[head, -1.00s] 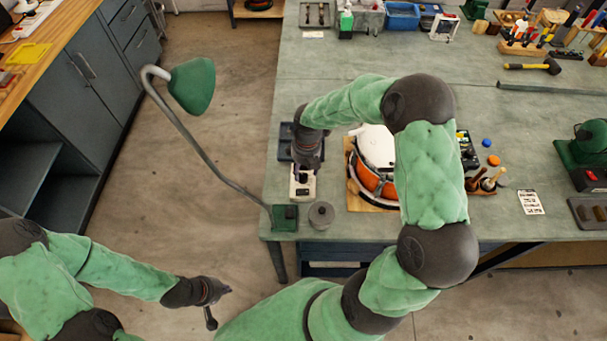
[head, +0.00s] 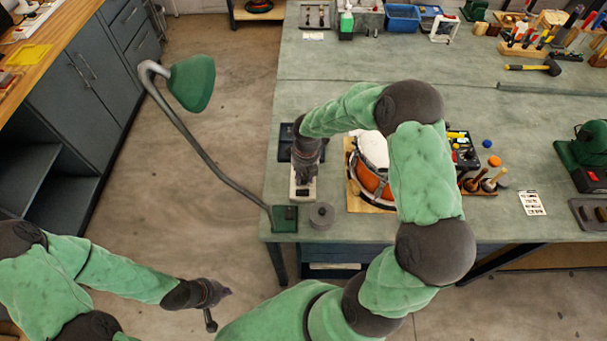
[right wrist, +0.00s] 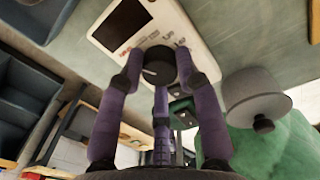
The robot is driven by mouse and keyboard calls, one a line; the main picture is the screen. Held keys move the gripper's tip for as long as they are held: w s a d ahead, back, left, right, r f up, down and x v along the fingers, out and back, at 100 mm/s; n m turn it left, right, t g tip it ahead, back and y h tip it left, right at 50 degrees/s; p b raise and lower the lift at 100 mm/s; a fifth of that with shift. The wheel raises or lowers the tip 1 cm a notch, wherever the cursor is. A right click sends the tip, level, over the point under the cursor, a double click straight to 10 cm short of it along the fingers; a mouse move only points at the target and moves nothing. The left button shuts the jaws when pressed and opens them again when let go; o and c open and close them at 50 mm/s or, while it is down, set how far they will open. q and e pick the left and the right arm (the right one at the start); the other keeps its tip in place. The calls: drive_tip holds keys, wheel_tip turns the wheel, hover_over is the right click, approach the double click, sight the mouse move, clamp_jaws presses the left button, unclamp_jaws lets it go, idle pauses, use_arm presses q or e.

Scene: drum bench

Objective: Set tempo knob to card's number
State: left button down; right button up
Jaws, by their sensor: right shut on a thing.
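The tempo box (head: 301,193) is a small white unit near the left end of the green bench. In the right wrist view the box (right wrist: 180,22) shows a dark screen and printed labels around a round black knob (right wrist: 160,66) with a white pointer line. My right gripper (head: 304,178) comes down over the box. In the right wrist view its purple fingers (right wrist: 160,78) close around the knob. A white printed card (head: 531,202) lies on the right of the bench; its print is too small to read. My left gripper (head: 216,300) hangs over the floor, away from the bench; its fingers are unclear.
A grey round weight-like object (head: 321,215) and the green lamp base (head: 285,218) stand just in front of the box. An orange drum (head: 371,182) is to its right, partly behind my right arm. The lamp head (head: 192,84) hangs over the floor at left.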

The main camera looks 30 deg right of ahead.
drive_tip(key=shift+m, duration=0.6)
idle(0.3)
drive_tip(key=m, duration=0.6)
drive_tip(key=shift+m, duration=0.3)
drive_tip(key=m+b, duration=0.1)
drive_tip(key=m, duration=0.3)
drive_tip(key=shift+h+b, duration=0.3)
drive_tip(key=shift+b, duration=0.05)
drive_tip(key=shift+m+b, duration=0.55)
drive_tip(key=shift+m, duration=1.55)
drive_tip(key=o, duration=1.1)
drive_tip(key=shift+o, duration=0.2)
